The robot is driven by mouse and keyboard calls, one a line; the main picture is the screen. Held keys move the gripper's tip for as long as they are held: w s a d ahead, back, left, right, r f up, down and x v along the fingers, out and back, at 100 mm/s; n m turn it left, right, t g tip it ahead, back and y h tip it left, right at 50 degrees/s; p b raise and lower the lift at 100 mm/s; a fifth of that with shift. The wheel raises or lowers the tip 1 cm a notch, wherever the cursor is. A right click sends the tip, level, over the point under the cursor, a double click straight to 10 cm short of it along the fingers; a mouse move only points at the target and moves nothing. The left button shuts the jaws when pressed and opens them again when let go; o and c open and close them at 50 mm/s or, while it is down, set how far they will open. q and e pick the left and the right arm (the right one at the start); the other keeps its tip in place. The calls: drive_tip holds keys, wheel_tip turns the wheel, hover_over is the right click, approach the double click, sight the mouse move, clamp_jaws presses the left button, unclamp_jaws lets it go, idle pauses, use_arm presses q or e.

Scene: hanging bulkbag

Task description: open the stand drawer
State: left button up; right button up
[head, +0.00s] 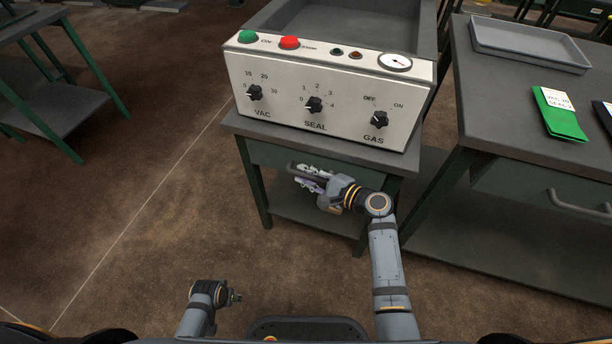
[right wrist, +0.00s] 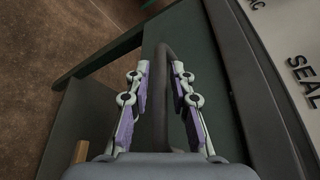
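The stand (head: 228,122) carries the control panel machine, and its green drawer front (head: 262,154) sits under the top and looks closed. The drawer's dark bar handle (head: 292,166) is partly covered by my right gripper (head: 308,179) in the head view. In the right wrist view the handle (right wrist: 161,85) runs between the two fingers of the right gripper (right wrist: 160,85). The fingers are apart, with a visible gap on each side of the bar. The green drawer front (right wrist: 202,55) is just beyond.
The sealing machine (head: 330,95), with knobs and buttons, stands on the stand. To the right is a bench (head: 500,100) with a grey tray (head: 528,45) and a green packet (head: 558,114). The floor left of the stand is clear.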

clamp_jaws()
drive_tip(key=shift+f, duration=0.1)
idle(0.4)
